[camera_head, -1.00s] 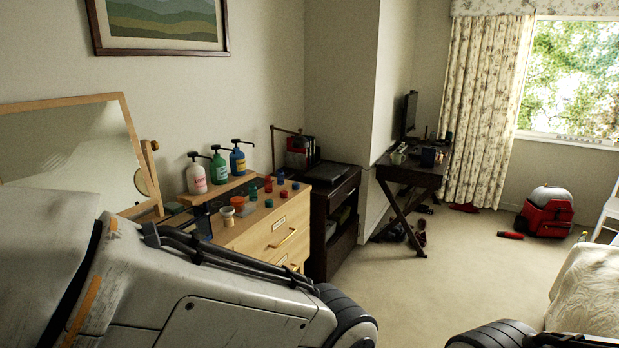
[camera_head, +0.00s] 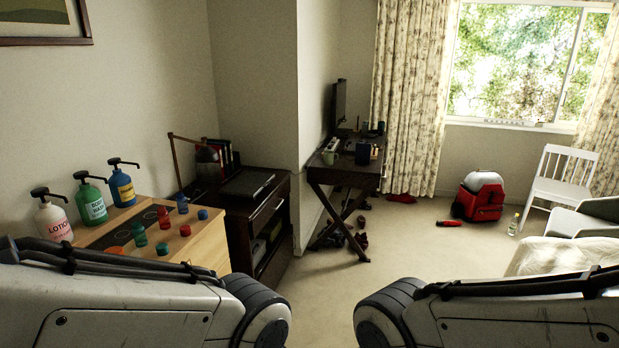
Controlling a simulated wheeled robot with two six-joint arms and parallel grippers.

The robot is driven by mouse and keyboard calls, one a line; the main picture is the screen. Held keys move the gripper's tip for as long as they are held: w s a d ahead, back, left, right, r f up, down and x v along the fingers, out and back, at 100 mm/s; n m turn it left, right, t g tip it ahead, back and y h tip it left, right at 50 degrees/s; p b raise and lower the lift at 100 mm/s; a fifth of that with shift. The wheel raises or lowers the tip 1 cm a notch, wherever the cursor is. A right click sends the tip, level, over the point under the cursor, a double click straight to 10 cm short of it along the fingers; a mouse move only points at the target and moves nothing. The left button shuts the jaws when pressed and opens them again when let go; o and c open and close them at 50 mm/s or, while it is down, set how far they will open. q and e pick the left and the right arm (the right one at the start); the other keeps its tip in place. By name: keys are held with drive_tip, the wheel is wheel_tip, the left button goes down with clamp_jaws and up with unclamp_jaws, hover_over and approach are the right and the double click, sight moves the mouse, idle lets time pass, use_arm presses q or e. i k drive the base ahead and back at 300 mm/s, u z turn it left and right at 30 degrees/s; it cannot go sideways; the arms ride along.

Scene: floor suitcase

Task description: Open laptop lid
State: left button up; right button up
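A flat dark slab that looks like the closed laptop (camera_head: 247,184) lies on top of the dark brown cabinet (camera_head: 270,212), left of the picture's middle. It is small and dim, so its hinge side cannot be told. Only my two arms show, low at the left and right. Neither gripper is in view, and both arms are well short of the cabinet.
A light wooden dresser (camera_head: 208,247) with pump bottles (camera_head: 92,203) and small jars stands at the left. A dark desk (camera_head: 340,174) stands beyond the cabinet. Carpet (camera_head: 415,238) is clear in the middle.

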sight(246, 183)
drive_tip(key=i, duration=3.35)
drive_tip(key=u, duration=1.8)
